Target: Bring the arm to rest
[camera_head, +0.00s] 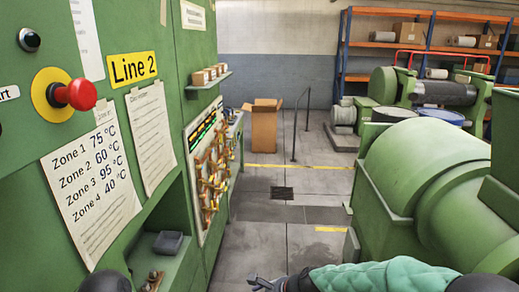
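My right arm, in a quilted green sleeve, comes in from the bottom right and lies across the bottom edge of the head view. Its dark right gripper (262,283) points left, low over the grey floor and right of the green control cabinet. It is small and partly cut off by the frame edge, so I cannot tell how its fingers stand. I see nothing held in it. A dark rounded part at the bottom left seems to be my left arm; the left gripper is not in view.
The green cabinet (150,30) with a red stop button (75,95) and rows of levers (210,170) stands close on the left. A large green extruder (425,170) stands close on the right. Open floor (275,225) runs between them to a cardboard box (264,128) and a thin rail (294,130).

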